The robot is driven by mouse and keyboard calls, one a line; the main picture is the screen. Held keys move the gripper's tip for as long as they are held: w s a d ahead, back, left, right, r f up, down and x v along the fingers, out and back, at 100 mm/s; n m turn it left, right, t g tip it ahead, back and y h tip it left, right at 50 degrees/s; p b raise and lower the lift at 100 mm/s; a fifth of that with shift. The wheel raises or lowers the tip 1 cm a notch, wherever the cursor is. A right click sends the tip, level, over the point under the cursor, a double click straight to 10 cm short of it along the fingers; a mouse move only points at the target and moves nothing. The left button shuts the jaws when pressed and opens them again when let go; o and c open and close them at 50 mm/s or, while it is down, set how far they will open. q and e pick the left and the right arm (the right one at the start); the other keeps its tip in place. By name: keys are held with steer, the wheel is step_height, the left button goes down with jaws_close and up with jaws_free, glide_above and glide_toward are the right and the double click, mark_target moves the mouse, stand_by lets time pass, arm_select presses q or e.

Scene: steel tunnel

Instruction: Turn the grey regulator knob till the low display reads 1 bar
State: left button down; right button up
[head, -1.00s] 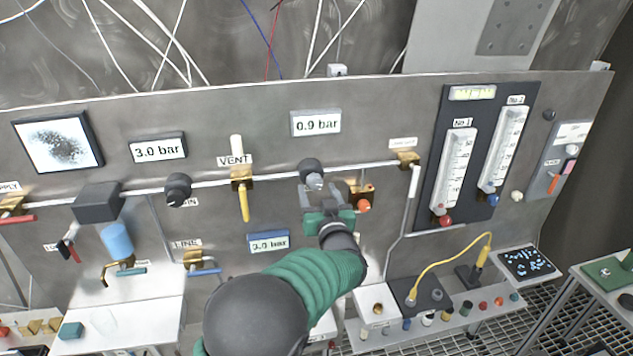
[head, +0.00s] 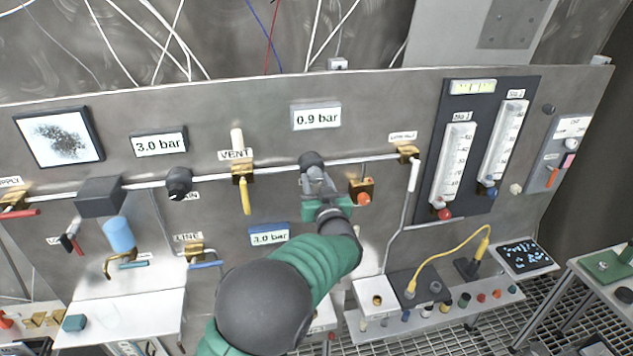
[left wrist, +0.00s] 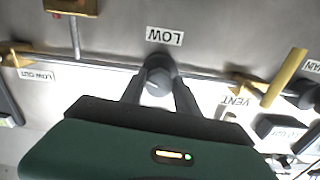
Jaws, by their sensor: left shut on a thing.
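The regulator knob (head: 312,159) sits on the pipe below the low display (head: 317,117), which reads 0.9 bar. My left gripper (head: 316,179) is at the knob from below and in front, shut on it. The left wrist view shows the grey knob (left wrist: 158,75) between the two fingers of my left gripper (left wrist: 159,88), under a label reading LOW. The gripper body hides part of the panel below the knob. My right gripper is not in view.
A brass block with an orange knob (head: 363,199) is close to the right of my gripper. The yellow-handled VENT valve (head: 244,190) is to the left. Another display (head: 158,145) reads 3.0 bar, as does a blue-framed one (head: 269,237) below. Two flowmeters stand right.

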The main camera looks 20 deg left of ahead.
arm_select(q)
steer(key=shift+r+m+p, duration=0.3)
steer(key=shift+m+p, duration=0.1)
steer(key=shift+p, duration=0.2)
steer(key=shift+f+m+p, duration=0.1)
steer(key=shift+m+p, duration=0.2)
steer(key=shift+m, duration=0.1)
steer(key=shift+f, duration=0.15)
steer(key=c, duration=0.9)
jaws_free()
steer(key=shift+d, duration=0.1)
